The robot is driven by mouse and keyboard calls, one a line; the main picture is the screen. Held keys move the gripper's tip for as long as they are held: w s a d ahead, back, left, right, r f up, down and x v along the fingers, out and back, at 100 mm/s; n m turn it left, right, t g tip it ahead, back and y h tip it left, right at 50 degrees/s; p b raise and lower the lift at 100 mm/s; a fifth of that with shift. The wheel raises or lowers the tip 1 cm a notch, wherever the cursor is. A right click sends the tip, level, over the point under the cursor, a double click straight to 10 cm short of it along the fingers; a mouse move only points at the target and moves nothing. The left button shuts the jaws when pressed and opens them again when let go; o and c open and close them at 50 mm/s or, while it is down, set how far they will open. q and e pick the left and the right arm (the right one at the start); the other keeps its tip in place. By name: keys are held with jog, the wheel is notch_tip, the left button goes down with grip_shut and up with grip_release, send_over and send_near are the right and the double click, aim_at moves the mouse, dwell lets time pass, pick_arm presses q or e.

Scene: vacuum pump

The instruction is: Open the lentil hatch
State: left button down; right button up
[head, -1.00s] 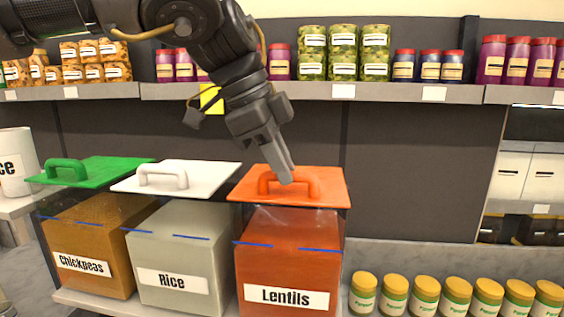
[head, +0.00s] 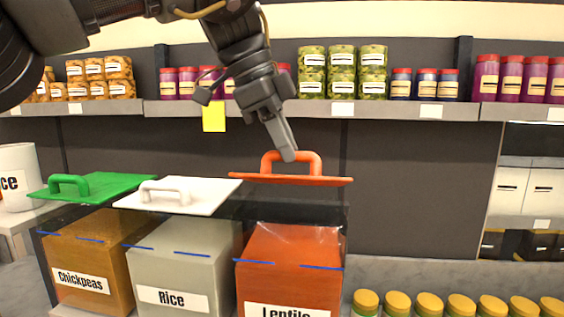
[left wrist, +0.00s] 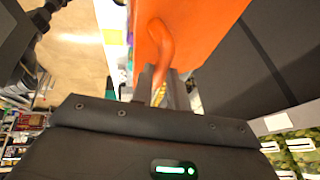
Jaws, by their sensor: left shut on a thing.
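The lentil bin (head: 290,255) is a clear container of orange lentils with a label reading Lentils, cut off at the bottom of the head view. Its orange lid (head: 325,181) is tilted up, seen nearly edge-on above the bin. My left gripper (head: 288,155) is shut on the lid's orange arched handle (head: 312,160). The left wrist view shows the gripper fingers (left wrist: 157,85) at the handle (left wrist: 162,50), with the orange lid (left wrist: 205,25) beside it. My right gripper is not in view.
The rice bin (head: 185,260) with a white lid (head: 180,198) and the chickpea bin (head: 90,255) with a green lid (head: 105,185) stand to the left. Several yellow-capped jars (head: 430,303) stand to the right. A shelf of jars (head: 390,110) runs above and behind.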

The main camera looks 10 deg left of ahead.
pick_arm(q)
jog(key=shift+w+r, duration=1.4)
jog(key=shift+w, duration=0.2)
